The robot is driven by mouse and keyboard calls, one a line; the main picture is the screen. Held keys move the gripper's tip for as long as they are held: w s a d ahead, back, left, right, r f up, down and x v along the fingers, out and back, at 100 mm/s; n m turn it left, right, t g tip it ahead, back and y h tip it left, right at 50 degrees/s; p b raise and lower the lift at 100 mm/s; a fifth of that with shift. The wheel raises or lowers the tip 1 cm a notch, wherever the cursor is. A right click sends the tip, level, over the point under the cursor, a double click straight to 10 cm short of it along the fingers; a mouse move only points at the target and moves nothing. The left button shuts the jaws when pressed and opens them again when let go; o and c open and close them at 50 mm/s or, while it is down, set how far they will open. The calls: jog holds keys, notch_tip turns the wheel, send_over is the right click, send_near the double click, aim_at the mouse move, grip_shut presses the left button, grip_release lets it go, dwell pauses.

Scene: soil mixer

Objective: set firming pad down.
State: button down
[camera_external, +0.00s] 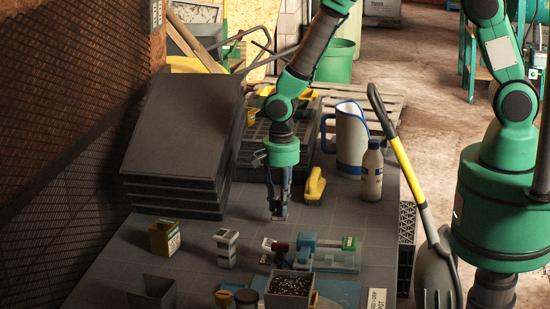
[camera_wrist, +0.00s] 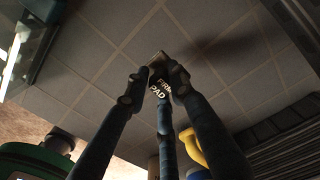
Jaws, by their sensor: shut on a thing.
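The firming pad (camera_wrist: 157,88) is a small dark block with pale lettering and a tan edge. It sits between the fingertips of my gripper (camera_wrist: 160,80) in the wrist view. In the external view my gripper (camera_external: 278,205) points down over the dark tiled table (camera_external: 210,270), shut on the pad (camera_external: 279,214). The pad is low over a bare part of the table, behind the blue-green tool. I cannot tell whether its underside touches the surface. The fingers hide part of it.
A blue-green device (camera_external: 320,252) and a small grey block (camera_external: 227,247) are in front. A pot of soil (camera_external: 290,287) is nearer. Stacked dark trays (camera_external: 180,140) rise at left; a bottle (camera_external: 372,173) and jug (camera_external: 349,140) at right.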

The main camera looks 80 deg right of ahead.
jog(key=shift+f+b, duration=0.3)
jog(key=shift+f, duration=1.45)
jog(key=shift+f, duration=0.15)
jog(key=c, duration=1.5)
grip_release()
notch_tip(320, 180, up, 12)
jog(key=shift+r+p, duration=0.2)
jog(key=shift+p, duration=0.6)
